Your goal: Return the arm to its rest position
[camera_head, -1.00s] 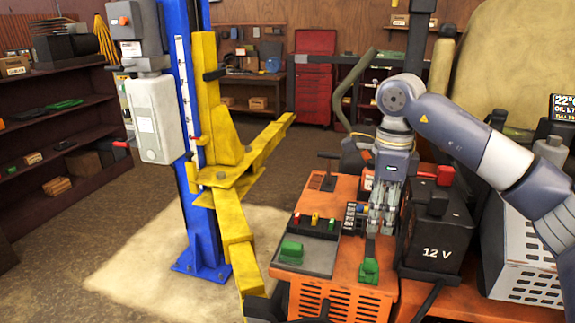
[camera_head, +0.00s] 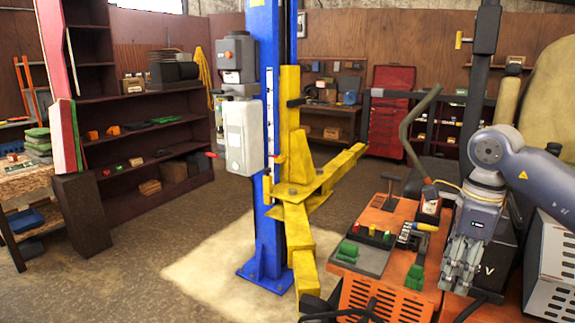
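My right gripper (camera_head: 459,268) hangs pointing down at the right of the view, in front of the black 12 V battery (camera_head: 496,262) and beside the mower's orange deck (camera_head: 385,293). Its fingers look close together, but whether they are open or shut is unclear. No object shows between them. My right arm reaches in from the right edge. My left gripper is not in view.
The blue lift post (camera_head: 265,150) with yellow arms (camera_head: 320,182) stands left of the mower. Shelves (camera_head: 150,140) line the back left, and a workbench (camera_head: 30,180) is at the far left. A red tool cabinet (camera_head: 390,110) stands at the back. The floor left of the post is clear.

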